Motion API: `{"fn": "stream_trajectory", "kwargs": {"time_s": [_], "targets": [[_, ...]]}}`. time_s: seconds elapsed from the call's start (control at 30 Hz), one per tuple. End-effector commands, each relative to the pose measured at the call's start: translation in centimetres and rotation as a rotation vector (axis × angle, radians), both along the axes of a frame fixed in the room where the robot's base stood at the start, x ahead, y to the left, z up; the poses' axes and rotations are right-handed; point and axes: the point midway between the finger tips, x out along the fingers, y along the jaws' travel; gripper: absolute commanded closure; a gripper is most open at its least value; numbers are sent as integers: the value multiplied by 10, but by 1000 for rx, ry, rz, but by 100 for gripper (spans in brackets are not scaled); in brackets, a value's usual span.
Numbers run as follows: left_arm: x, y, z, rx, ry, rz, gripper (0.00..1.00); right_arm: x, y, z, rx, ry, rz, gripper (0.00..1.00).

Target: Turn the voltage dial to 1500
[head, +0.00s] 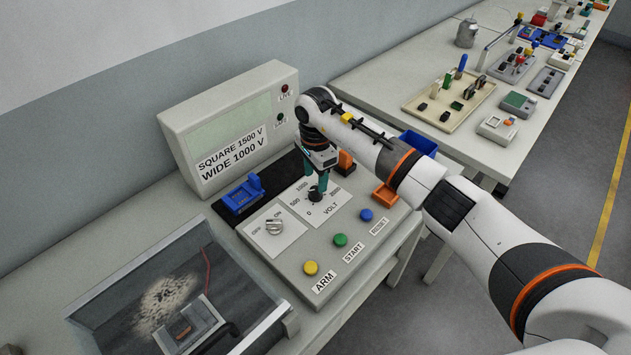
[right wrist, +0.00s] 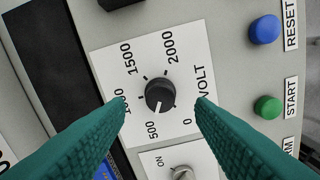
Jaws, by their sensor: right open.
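The black voltage dial (right wrist: 160,93) sits on a white scale plate (right wrist: 110,62) marked 0, 500, 1000, 1500 and 2000. In the right wrist view its white pointer line is toward the 500 mark. My right gripper (right wrist: 162,104) is open, with one teal finger to each side of the dial and visible gaps between them. In the head view my right gripper (head: 319,180) points down over the dial (head: 315,195) and partly hides it and the scale. The left gripper is not in view.
The panel also carries an OFF/ON knob (head: 274,227), yellow ARM (head: 311,267), green START (head: 340,240) and blue RESET (head: 366,215) buttons. A blue connector (head: 243,196) stands left of the dial. An open tray (head: 235,260) lies front left.

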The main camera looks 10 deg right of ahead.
Motion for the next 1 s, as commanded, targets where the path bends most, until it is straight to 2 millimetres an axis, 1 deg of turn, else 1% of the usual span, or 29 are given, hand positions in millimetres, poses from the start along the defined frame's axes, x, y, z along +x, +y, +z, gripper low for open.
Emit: {"fn": "stream_trajectory", "kwargs": {"time_s": [0.03, 0.1, 0.23, 0.4, 0.6, 0.63, 0.67, 0.8, 0.9, 1.0], "targets": [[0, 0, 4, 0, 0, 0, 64, -2, 1, -8, 1, 6, 1, 51], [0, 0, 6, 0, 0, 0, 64, -1, 1, -19, 2, 4, 0, 51], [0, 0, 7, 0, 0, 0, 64, -1, 1, -32, 2, 2, 1, 51], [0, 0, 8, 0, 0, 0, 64, 0, 1, -39, 1, -1, 1, 51], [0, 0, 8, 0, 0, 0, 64, 0, 1, -40, 1, -1, 1, 51], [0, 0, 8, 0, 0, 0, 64, 0, 1, -40, 1, -1, 1, 52], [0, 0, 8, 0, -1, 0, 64, 0, 1, -40, 1, -1, 1, 57], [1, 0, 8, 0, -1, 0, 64, 0, 1, -39, 1, -1, 1, 80], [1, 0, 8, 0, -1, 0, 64, 0, 1, -39, 1, -1, 1, 95], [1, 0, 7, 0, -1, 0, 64, 0, 1, -39, 1, -1, -1, 95]]}}
